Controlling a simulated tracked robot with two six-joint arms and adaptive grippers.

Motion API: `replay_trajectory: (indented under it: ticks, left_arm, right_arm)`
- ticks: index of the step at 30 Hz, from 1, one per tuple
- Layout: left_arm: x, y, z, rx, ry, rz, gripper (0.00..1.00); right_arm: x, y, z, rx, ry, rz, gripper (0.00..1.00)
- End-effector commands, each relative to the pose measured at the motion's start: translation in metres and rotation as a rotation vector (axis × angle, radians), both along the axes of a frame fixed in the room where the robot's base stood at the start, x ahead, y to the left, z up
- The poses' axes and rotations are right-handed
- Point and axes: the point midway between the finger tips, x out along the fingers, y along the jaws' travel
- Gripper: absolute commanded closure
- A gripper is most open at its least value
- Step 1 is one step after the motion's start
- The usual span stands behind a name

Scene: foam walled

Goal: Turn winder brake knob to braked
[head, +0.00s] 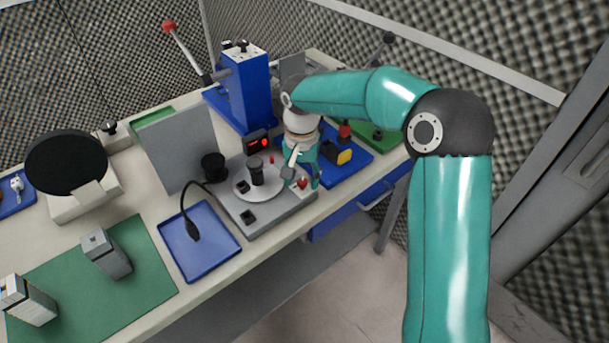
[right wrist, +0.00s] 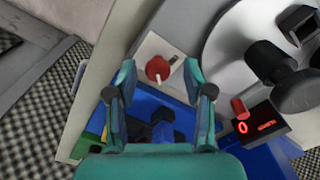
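The winder (head: 262,207) has a grey base, a white disc (head: 248,194) with a black post, and a box with a red lit display (head: 259,143). Its red brake knob (head: 302,184) is at the base's right corner. In the right wrist view the round red knob (right wrist: 157,68) sits on a pale plate with a short light mark toward the upper right. My right gripper (head: 301,172) is open and empty, close to the knob. In its wrist view the knob appears between and just beyond the fingertips (right wrist: 160,80); I see no contact. My left gripper is out of view.
A blue tray (head: 180,262) with a black cable plug lies left of the winder. A blue mat (head: 350,172) with a yellow-and-black item is on the right. A blue lever press (head: 243,88) stands behind. A small red part (right wrist: 239,108) is near the display.

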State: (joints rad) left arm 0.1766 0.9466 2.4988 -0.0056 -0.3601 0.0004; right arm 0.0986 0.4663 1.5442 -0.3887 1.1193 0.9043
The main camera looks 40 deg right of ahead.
Motion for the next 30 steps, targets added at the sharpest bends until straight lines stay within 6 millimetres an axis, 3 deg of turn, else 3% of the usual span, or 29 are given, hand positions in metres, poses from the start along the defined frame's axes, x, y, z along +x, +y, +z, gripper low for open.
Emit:
replay_trajectory:
  ticks: [7,11,24,30]
  left_arm:
    - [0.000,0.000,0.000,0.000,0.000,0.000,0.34]
    - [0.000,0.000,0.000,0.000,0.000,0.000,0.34]
    - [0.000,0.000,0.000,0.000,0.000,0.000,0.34]
    - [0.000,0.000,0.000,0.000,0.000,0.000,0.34]
  right_arm:
    - [-0.001,0.000,0.001,0.001,0.003,0.000,0.49]
    - [0.000,0.000,0.011,-0.001,0.002,0.001,0.49]
    - [0.000,0.000,0.092,0.001,-0.001,0.001,0.49]
    - [0.001,0.000,0.114,0.001,0.001,0.000,0.49]
